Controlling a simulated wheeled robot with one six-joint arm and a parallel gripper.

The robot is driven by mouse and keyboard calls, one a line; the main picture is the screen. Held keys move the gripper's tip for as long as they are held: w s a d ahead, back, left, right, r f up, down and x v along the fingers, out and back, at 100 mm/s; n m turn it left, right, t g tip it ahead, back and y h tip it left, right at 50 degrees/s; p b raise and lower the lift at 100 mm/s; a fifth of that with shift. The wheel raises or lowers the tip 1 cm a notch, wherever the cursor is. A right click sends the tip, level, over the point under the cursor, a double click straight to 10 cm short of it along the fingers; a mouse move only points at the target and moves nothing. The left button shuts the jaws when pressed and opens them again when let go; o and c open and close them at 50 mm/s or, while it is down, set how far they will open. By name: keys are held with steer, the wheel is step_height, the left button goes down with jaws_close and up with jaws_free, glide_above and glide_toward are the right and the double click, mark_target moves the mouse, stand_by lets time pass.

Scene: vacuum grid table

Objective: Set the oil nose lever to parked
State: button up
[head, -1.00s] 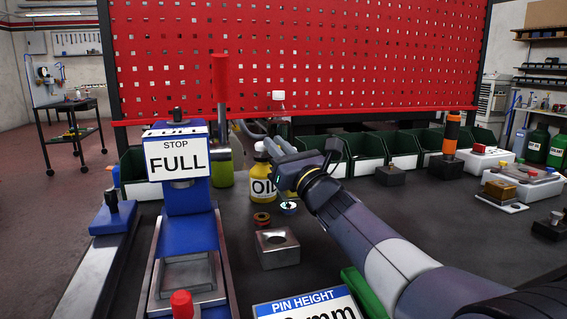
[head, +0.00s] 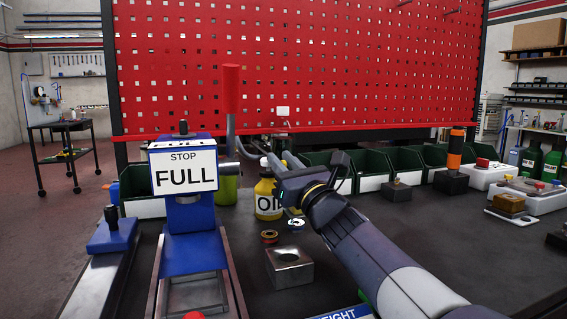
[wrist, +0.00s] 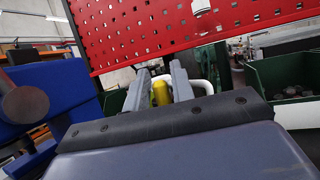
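My gripper (head: 277,176) is held above the table, just right of and overlapping a yellow bottle marked OIL (head: 265,197). In the wrist view its two grey fingers (wrist: 159,88) stand apart, with a slim yellow thing (wrist: 160,93) showing between them. I cannot tell whether it lies between the fingers or beyond them. No part is clearly recognisable as the oil nose lever. An upright red-handled lever (head: 231,90) stands behind the blue press. A small disc with a white mark (head: 296,222) lies below my gripper.
The blue press with a FULL sign (head: 185,178) stands left of my gripper. A metal block with a round hole (head: 289,267) and a small red-rimmed disc (head: 269,237) lie in front. Green bins (head: 368,170) line the back below the red pegboard (head: 300,70).

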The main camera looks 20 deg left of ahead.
steer(key=shift+s, duration=0.1)
steer(key=shift+s+d+f, duration=0.15)
steer(key=shift+d, duration=0.1)
steer(key=s+d+p, duration=0.1)
steer(key=s+d, duration=0.7)
steer(key=d, duration=0.1)
steer(key=shift+s, duration=0.2)
steer(key=shift+d+f, duration=0.1)
